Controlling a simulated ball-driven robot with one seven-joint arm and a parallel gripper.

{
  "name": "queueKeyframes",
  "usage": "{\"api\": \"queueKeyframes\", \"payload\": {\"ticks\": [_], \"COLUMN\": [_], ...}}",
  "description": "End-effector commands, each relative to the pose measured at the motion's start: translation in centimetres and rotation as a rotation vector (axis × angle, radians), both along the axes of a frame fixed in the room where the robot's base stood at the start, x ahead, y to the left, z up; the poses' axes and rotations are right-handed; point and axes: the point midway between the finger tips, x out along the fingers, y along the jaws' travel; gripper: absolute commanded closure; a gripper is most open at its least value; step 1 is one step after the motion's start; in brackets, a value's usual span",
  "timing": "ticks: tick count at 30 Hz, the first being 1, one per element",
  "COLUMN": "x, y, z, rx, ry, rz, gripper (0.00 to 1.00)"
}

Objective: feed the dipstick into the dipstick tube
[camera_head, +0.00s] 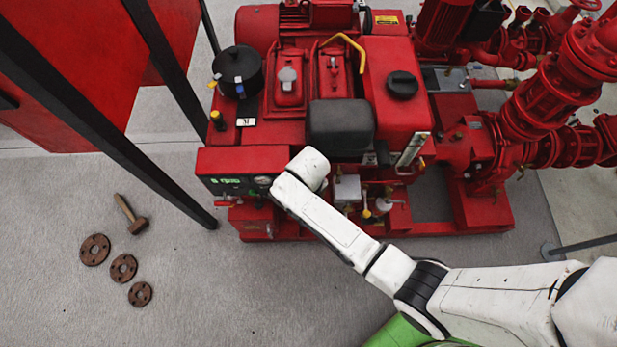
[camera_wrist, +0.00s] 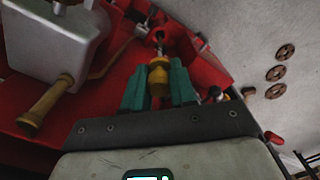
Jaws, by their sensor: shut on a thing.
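In the wrist view my gripper (camera_wrist: 158,82) has its teal fingers shut on the dipstick by its yellow handle (camera_wrist: 158,80). A thin part runs from the handle's far end toward a small dark opening (camera_wrist: 159,37) on the red engine base, which may be the dipstick tube. The opening and the thin part's tip are small and dim, so I cannot tell whether the tip is inside, touching or apart. In the head view my white wrist hides the gripper and dipstick, in front of the red pumpset (camera_head: 270,160) near its control panel (camera_head: 240,184).
A grey box (camera_wrist: 55,40) and a brass-coloured pipe (camera_wrist: 45,105) stand left of the fingers in the wrist view. Black posts (camera_head: 165,65) rise left of the engine. A hammer (camera_head: 131,214) and rusty flanges (camera_head: 123,268) lie on the otherwise open floor at left.

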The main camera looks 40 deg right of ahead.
Motion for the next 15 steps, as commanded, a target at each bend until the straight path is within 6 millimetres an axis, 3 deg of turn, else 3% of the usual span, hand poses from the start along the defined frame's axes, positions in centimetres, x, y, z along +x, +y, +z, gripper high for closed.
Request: {"api": "queueKeyframes", "payload": {"ticks": [15], "x": [0.0], "y": [0.0], "z": [-1.8], "rx": [0.0], "ry": [0.001], "rz": [0.0], "gripper": [0.91]}}
